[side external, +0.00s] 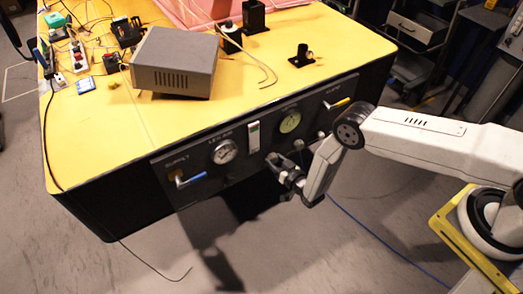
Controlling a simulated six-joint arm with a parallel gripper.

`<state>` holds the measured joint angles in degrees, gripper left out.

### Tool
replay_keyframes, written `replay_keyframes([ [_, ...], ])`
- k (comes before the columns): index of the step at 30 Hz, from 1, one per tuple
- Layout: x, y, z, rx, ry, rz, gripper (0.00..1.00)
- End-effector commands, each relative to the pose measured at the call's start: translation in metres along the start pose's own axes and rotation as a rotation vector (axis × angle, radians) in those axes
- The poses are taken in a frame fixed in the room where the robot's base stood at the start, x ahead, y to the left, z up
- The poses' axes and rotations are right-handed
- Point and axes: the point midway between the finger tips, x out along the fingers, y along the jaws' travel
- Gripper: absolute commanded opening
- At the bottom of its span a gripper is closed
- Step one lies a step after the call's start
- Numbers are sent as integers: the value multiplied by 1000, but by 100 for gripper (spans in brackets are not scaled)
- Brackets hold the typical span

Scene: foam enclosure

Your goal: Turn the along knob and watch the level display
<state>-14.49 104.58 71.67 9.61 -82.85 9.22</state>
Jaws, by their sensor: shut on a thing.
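A dark control panel (206,176) runs along the front face of the yellow-topped bench. My gripper (274,161) is at the lower middle of this panel, shut on a small knob that its fingers mostly hide. I cannot read the label of this knob. Just above it is a narrow vertical display (253,136) with a green part, likely the level display; its reading is too small to tell. Small grey knobs (298,144) show to the right of my gripper.
A white round gauge (224,152) and a blue-handled supply valve (190,180) are left on the panel. A greenish gauge (290,121) and a yellow-handled valve (336,103) are right. A grey box (175,62) stands on the bench. Floor in front is mostly clear.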

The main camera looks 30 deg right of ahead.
Motion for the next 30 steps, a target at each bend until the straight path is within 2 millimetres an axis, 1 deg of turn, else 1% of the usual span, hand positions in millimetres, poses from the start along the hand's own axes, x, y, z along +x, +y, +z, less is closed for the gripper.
replay_keyframes([
  [6, 0, 0, 0, -67, -7, 4, 0],
  [19, 0, 0, 0, -79, -8, 5, 0],
  [20, 0, 0, 0, -79, -8, 5, 64],
  [21, 0, 0, 0, -79, -8, 5, 77],
  [22, 0, 0, 0, -78, -8, 5, 86],
  [23, 0, 0, 0, -78, -8, 5, 90],
  [30, 0, 0, 0, -78, -7, 6, 90],
])
